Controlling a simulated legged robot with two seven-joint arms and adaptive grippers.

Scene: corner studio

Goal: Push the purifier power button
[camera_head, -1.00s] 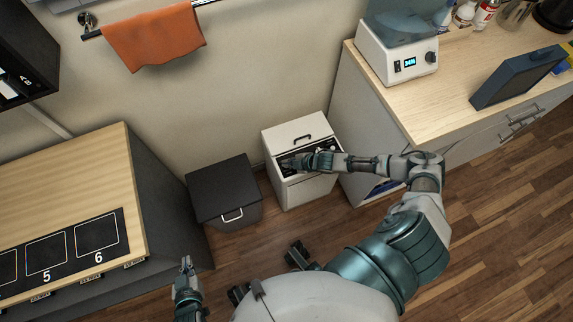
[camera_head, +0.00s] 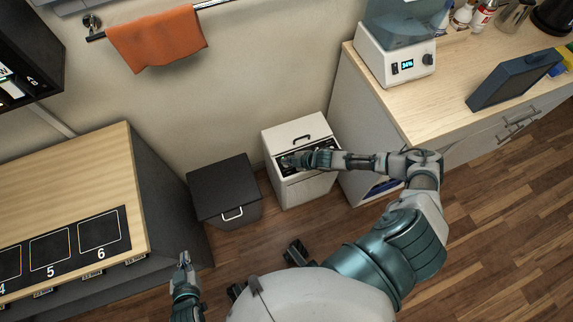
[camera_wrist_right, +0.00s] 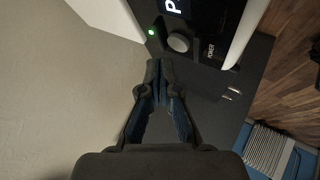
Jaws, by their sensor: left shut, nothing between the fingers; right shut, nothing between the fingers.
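The purifier appears to be the white box (camera_head: 296,130) with a handle on its lid and a dark front panel, on the floor in the head view. My right gripper (camera_head: 287,161) is shut and empty over that panel, hiding part of it. In the right wrist view, its closed fingertips (camera_wrist_right: 160,66) are close to a round grey button (camera_wrist_right: 178,42) beside the label POWER. A green light (camera_wrist_right: 151,32) is lit near the button. I cannot tell whether the fingertips touch the panel. My left gripper (camera_head: 184,260) is shut and empty, low and away from the purifier.
A black bin (camera_head: 223,180) stands left of the purifier. A wooden counter (camera_head: 440,95) with a white appliance (camera_head: 396,55) stands to the right. A desk with numbered squares (camera_head: 60,175) is at the left. An orange towel (camera_head: 156,40) hangs on the wall.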

